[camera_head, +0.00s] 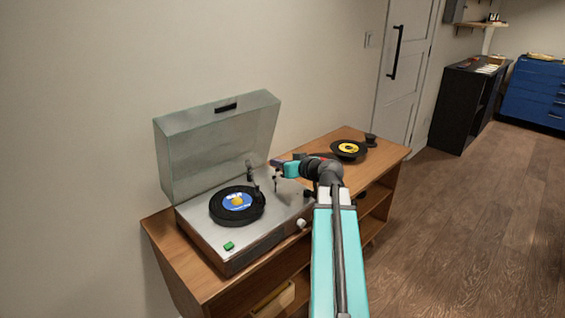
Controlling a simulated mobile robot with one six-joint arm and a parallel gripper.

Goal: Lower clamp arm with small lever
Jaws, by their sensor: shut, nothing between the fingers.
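The record player (268,238) stands on a wooden cabinet with its clear lid (222,140) raised. A black record with a blue label (238,205) lies on its platter. The tonearm (253,178) stands at the right rear of the record; whether its needle touches the record is too small to tell. The small lever (276,184) seems to be the thin dark upright piece right of the tonearm. My gripper (273,164) is shut and empty, just above this piece and pointing left. Whether it touches the lever cannot be told.
A green button (229,246) and a pale knob (301,223) are on the player's front edge. A second record with a yellow label (348,148) lies on the right of the cabinet top (392,152). The raised lid stands left of my gripper. Open floor lies to the right.

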